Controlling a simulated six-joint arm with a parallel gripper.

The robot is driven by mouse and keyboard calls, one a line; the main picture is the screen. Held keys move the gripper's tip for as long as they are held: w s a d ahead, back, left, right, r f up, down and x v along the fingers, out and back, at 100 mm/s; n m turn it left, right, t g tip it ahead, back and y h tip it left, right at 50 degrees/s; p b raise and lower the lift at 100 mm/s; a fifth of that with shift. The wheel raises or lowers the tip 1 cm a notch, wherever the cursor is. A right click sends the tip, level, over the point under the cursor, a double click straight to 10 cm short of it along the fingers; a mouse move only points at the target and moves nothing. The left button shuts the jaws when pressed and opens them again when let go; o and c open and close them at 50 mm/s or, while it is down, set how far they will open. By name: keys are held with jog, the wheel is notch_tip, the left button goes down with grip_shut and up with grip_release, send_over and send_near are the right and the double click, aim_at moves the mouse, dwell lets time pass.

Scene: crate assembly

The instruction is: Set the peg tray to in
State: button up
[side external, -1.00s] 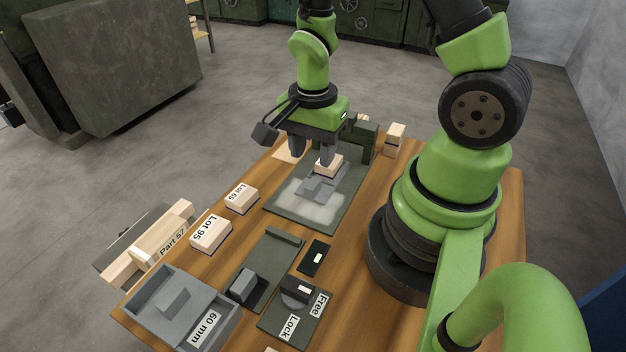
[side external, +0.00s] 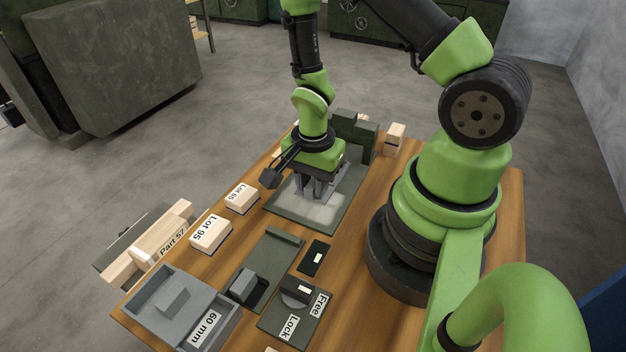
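A grey open tray (side external: 160,300) with a raised block inside stands at the front left of the table, labelled "60 mm" at its near end. No label names the peg tray, so I cannot tell whether this is it. My gripper (side external: 317,192) points down, low over the dark green plate (side external: 283,213) with a pale patch at the table's middle. Its fingers overlap the grey piece on that plate, which is mostly hidden. I cannot tell whether they touch or grip it.
Blocks labelled "Lot 65" (side external: 242,198) and "Lot 95" (side external: 211,233) stand left of the plate. A dark green slide (side external: 273,258), a small dark panel (side external: 314,258) and a Free/Lock knob plate (side external: 290,318) lie in front. A dark green stepped block (side external: 362,137) stands behind.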

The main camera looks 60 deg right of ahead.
grip_shut()
jog(key=shift+d, duration=1.95)
jog(key=shift+o, duration=2.1)
grip_release()
jog(key=shift+r, duration=0.1)
notch_tip(320, 180, up, 10)
